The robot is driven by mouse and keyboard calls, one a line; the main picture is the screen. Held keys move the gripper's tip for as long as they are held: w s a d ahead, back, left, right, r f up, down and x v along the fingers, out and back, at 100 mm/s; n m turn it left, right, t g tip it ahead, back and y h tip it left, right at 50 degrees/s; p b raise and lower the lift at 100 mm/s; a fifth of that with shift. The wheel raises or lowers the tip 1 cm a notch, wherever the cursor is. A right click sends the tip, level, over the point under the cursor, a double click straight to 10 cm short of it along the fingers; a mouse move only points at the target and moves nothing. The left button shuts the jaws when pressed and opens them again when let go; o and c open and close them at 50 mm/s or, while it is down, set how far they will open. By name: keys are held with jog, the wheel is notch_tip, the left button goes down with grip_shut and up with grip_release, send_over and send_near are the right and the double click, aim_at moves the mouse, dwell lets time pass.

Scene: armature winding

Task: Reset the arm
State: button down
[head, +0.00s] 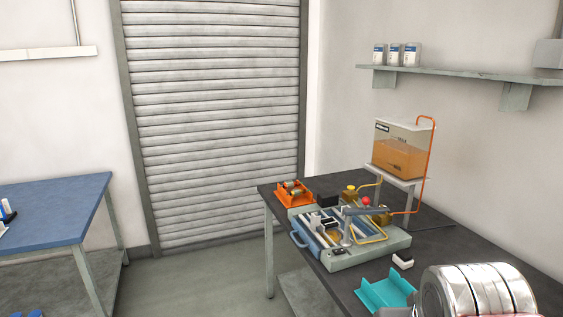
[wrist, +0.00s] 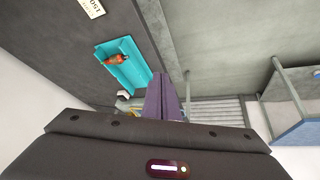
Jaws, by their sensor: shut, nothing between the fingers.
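My gripper (wrist: 186,75) shows in the wrist view, with its dark purple fingers together and nothing held between them. The fingers point away from the camera, past the edge of the dark workbench. They are apart from everything on it. In the head view I cannot make out the gripper.
The dark bench (head: 340,285) carries a winding machine (head: 375,247), an orange stand (head: 293,194) and a turquoise tray (head: 385,291). In the wrist view an orange-brown part (wrist: 117,59) lies in the tray. A blue table (head: 50,205) stands left; the floor (head: 190,275) between is clear.

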jog(key=s+a+f+n+y, duration=0.1)
jog(key=s+a+f, duration=0.1)
jog(key=a+f, duration=0.2)
jog(key=shift+s+a, duration=0.2)
jog(key=shift+s, duration=0.05)
dwell(0.4)
jog(key=shift+s, duration=0.1)
